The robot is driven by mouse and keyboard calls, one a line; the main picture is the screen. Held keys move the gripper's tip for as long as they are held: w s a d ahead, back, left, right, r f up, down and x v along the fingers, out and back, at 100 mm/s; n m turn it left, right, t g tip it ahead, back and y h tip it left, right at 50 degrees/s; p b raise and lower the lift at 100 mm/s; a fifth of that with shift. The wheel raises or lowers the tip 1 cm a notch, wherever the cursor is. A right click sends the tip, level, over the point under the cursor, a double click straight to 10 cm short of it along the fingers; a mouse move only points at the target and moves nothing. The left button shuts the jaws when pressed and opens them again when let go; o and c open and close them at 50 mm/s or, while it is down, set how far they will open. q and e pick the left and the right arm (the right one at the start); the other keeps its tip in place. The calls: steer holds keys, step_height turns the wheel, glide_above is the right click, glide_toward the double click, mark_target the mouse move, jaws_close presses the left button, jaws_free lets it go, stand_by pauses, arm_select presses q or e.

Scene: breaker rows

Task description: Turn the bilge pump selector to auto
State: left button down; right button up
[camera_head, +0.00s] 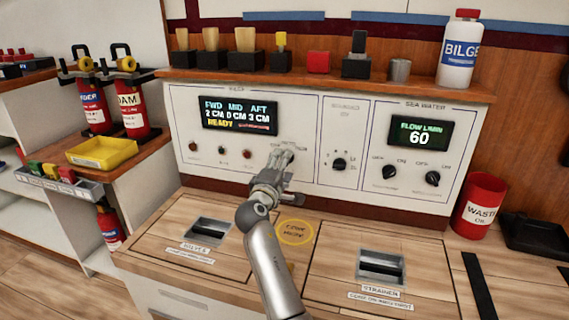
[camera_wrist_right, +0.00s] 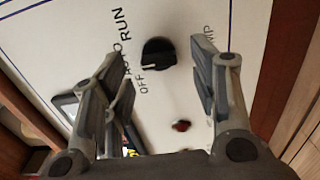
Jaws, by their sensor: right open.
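The bilge pump selector is a round black knob (camera_wrist_right: 158,53) on the white panel, with OFF, AUTO and RUN lettered beside it. Its raised grip and pale mark seem to lie toward the OFF side. In the head view the knob is hidden behind my right gripper (camera_head: 284,155), which reaches up to the bilge panel (camera_head: 305,120). In the wrist view the right gripper (camera_wrist_right: 160,62) is open, with a finger on each side of the knob and gaps between. I cannot tell how far the fingertips are from the panel. My left gripper is not in view.
A lit display (camera_head: 238,117) reads READY above small indicator lights. Other black knobs (camera_head: 340,163) sit to the right, with sea water knobs (camera_head: 390,171) farther right. Below is a wooden counter with a strainer hatch (camera_head: 382,267). A red waste bin (camera_head: 478,205) stands at right.

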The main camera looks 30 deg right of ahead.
steer(key=v, duration=0.5)
stand_by(0.4)
